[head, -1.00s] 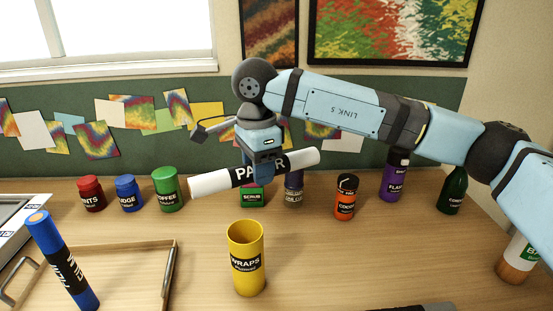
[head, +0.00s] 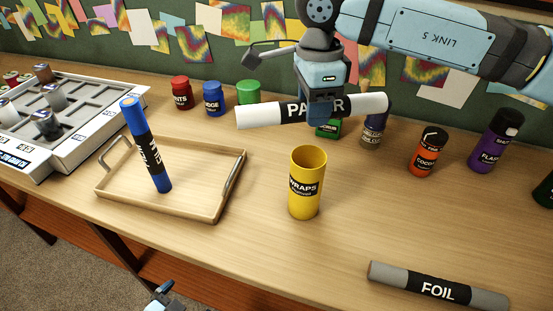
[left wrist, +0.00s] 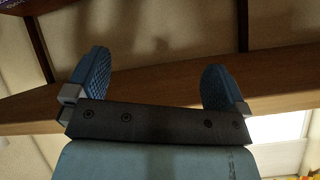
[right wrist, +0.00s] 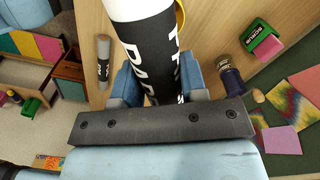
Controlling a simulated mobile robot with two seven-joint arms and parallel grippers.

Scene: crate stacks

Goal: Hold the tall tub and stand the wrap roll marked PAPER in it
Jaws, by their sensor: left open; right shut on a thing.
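The wrap roll marked PAPER (head: 258,115), white with a black band, lies nearly level in the air, above and behind the tall tub. My right gripper (head: 318,118) is shut on its middle from above; the roll also fills the top middle of the right wrist view (right wrist: 148,45). The tall yellow tub (head: 305,186), labelled WRAPS, stands upright on the table, its open mouth looking empty. My left gripper (left wrist: 157,65) is open and empty, apart from the tub; part of my left arm shows at the bottom edge of the head view.
A wooden tray (head: 205,205) with a tilted blue roll (head: 150,150) is left of the tub. A FOIL roll (head: 385,275) lies front right. Several jars, including a green one (head: 247,92) and an orange one (head: 427,155), stand behind. A compartment rack (head: 90,130) is far left.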

